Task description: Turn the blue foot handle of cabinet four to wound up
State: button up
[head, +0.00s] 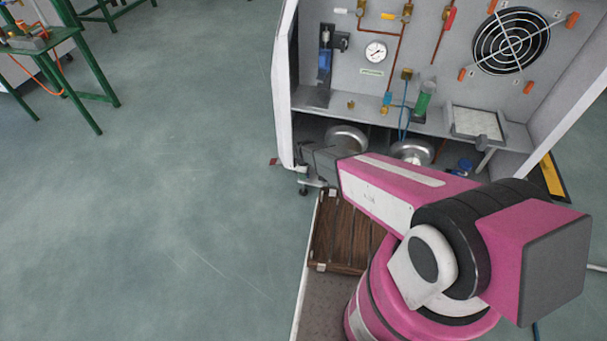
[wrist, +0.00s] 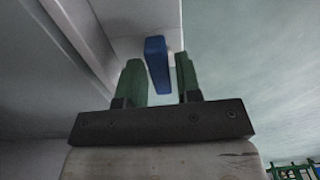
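In the wrist view a blue handle (wrist: 157,66) shows ahead of my gripper, near the pale underside of a cabinet. My gripper (wrist: 158,60) is open, with one green finger on each side of the handle in the picture. A gap shows between the handle and each finger; I cannot tell how deep the handle sits between them. In the head view the cabinet (head: 400,60) stands at the top right, and my arm reaches to its lower left corner. A caster foot (head: 305,186) shows there. The blue handle and my fingertips cannot be made out in that view.
The cabinet holds a pressure gauge (head: 376,52), a fan grille (head: 510,41) and round metal vessels (head: 412,151) low inside. A brown slatted crate (head: 340,230) lies beside my arm. Green-legged tables (head: 88,75) stand far left. The floor (head: 190,190) between is clear.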

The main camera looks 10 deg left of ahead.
jog(key=shift+o, duration=0.5)
notch_tip(320, 180, up, 11)
dwell(0.3)
jog(key=shift+f, duration=0.1)
jog(key=s+d+r+m, duration=0.3)
jog(key=d+r+m, duration=0.2)
jog(key=d+r, duration=0.5)
jog(key=s+d+r+m, duration=0.4)
jog(key=d+r, duration=0.5)
jog(key=d, duration=0.5)
jog(key=s+d+r+m, duration=0.4)
jog(key=d+r+m, duration=0.4)
jog(key=d+r, duration=0.2)
jog(key=shift+s+d+r, duration=0.25)
jog(key=shift+d+r, duration=0.1)
jog(key=shift+d, duration=0.7)
